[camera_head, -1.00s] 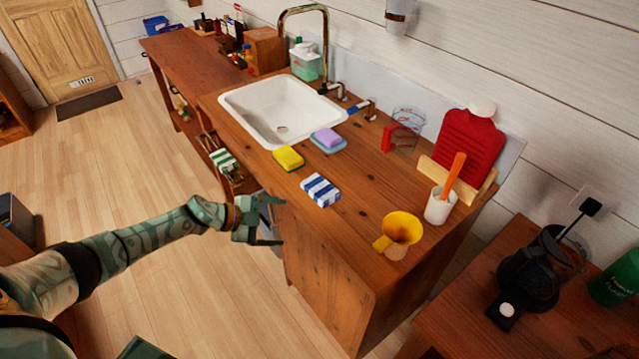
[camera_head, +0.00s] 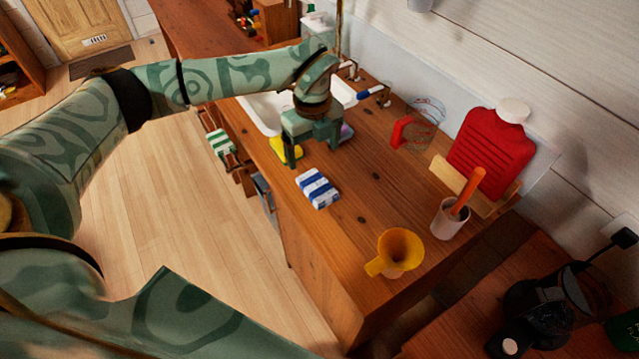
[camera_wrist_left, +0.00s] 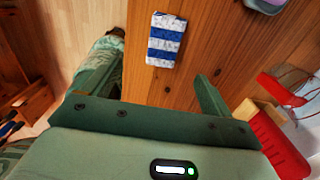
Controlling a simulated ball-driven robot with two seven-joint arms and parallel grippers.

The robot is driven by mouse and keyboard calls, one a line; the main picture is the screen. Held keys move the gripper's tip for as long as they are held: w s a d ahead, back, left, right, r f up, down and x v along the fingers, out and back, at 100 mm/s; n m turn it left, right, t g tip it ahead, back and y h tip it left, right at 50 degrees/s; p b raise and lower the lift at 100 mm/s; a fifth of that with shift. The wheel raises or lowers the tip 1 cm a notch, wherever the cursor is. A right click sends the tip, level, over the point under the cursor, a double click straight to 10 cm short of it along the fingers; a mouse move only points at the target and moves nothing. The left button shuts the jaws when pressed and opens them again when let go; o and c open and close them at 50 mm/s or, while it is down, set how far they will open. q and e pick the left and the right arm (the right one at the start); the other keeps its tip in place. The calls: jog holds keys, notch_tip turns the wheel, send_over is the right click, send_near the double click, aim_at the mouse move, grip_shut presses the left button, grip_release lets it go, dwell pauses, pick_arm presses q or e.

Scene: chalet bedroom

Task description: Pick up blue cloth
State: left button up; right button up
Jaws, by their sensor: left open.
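The blue cloth (camera_head: 317,188) is a folded, blue-and-white striped block lying on the wooden counter (camera_head: 365,225) near its front edge. It also shows in the left wrist view (camera_wrist_left: 165,39), ahead of the jaws. My left gripper (camera_head: 312,158) is open and empty above the counter, just behind the cloth and apart from it. In the left wrist view the two fingers of this gripper (camera_wrist_left: 158,95) are spread wide, with bare counter between them. My right gripper is not in view.
A yellow sponge (camera_head: 284,148) and a purple sponge (camera_head: 346,132) lie partly behind my gripper, by the white sink (camera_head: 262,108). A green-striped cloth (camera_head: 220,142) hangs at the counter's front.

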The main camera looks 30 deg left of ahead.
pick_arm(q)
jog(key=b, duration=0.1)
send_over(317, 184)
jog(key=f, duration=0.6)
jog(key=shift+s+f, duration=0.1)
jog(key=shift+s, duration=0.25)
jog(key=shift+f, duration=0.45)
jog(key=f, duration=0.1)
jog(key=f+b, duration=0.1)
jog(key=f, duration=0.3)
jog(key=shift+w+d+f+b, duration=0.1)
jog(key=shift+w+b, duration=0.25)
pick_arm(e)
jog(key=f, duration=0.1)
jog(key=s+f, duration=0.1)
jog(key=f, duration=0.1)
pick_arm(q)
jog(key=c, duration=1.1)
